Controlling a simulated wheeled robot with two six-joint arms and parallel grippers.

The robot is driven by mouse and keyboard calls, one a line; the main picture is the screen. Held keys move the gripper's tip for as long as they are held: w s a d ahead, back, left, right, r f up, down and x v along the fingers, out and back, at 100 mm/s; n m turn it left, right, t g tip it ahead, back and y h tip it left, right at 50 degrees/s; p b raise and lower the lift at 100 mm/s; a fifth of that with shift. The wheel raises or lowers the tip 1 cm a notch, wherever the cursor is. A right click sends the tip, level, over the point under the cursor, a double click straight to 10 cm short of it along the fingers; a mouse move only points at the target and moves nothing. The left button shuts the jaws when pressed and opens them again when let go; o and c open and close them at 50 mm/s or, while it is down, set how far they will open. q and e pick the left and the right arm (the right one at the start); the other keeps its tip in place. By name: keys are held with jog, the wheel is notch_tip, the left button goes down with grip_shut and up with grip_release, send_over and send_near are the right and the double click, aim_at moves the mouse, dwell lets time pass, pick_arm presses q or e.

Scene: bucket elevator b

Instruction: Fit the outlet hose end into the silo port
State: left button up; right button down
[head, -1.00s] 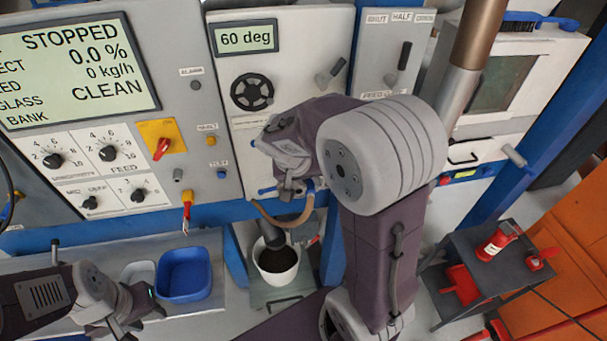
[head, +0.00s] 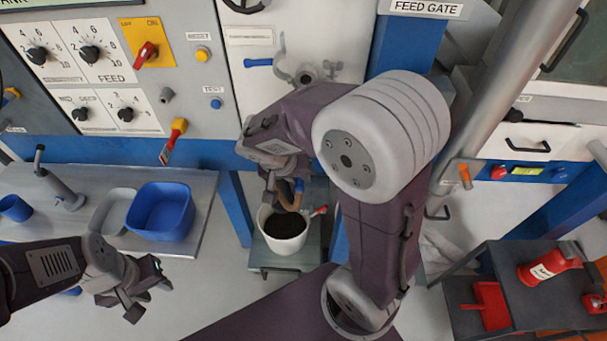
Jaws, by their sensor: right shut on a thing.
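My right gripper (head: 272,192) is low in front of the machine, just above the white bucket, and is shut on the tan hose (head: 297,194). Only a short bent piece of the hose shows; its end and the grip are partly hidden by my wrist. A round grey metal port (head: 308,76) with a blue-handled lever (head: 259,62) is on the white panel above; I cannot tell whether it is the silo port. My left gripper (head: 146,291) is open and empty at the lower left, in front of the shelf.
The white bucket (head: 285,246) holds dark material and stands on a grey stand. A blue bin (head: 160,213) and a grey tray (head: 114,212) sit on the left shelf. A dark cart (head: 499,262) with red items stands at the right.

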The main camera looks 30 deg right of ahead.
jog(key=shift+s+d+f, duration=0.1)
jog(key=shift+s+d, duration=0.05)
jog(key=shift+d, duration=0.4)
jog(key=w, duration=0.1)
jog(key=w+d, duration=0.1)
jog(key=w, duration=0.1)
jog(key=shift+w+d, duration=0.3)
jog(key=shift+w, duration=0.1)
jog(key=shift+w+d, duration=0.45)
jog(key=shift+w, duration=0.2)
jog(key=shift+b, duration=0.35)
dwell(0.5)
jog(key=shift+w+d+p, duration=0.35)
jog(key=shift+w+d, duration=0.3)
jog(key=shift+w, duration=0.35)
jog(key=c, duration=1.2)
grip_release()
jog(key=shift+c, duration=0.2)
